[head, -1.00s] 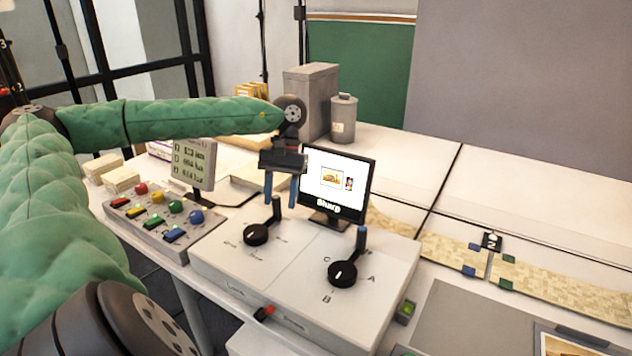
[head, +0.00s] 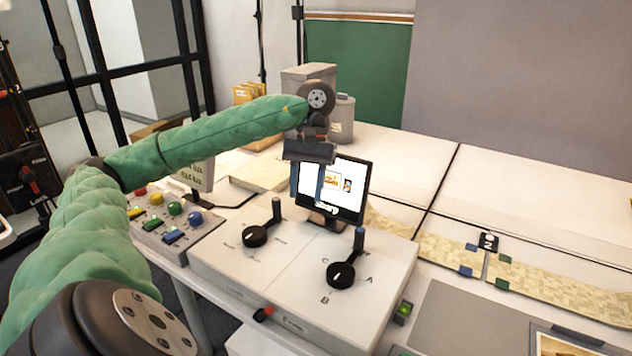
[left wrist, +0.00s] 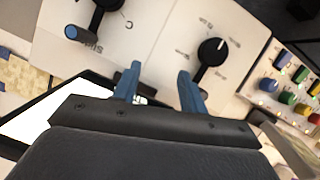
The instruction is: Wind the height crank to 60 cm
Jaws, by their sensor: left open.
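Two black cranks with upright handles stand on a light grey control box (head: 225,262). The left crank (head: 255,236) has small labels around it that I cannot read. The right crank (head: 341,274) has letters around it. I cannot tell which is the height crank, and no 60 cm mark is readable. My left gripper (head: 308,182) is open and empty, in front of the monitor and above the box's back edge. In the left wrist view its blue fingers (left wrist: 159,72) are apart. The left crank (left wrist: 211,50) and right crank (left wrist: 105,5) lie beyond them, the right one cut off.
The monitor (head: 348,188) stands behind the cranks. A panel of coloured buttons (head: 174,208) and a partly hidden readout (head: 195,174) are at left. A dark unit with a red handle (head: 28,176) is at far left. A patterned strip (head: 535,284) runs right.

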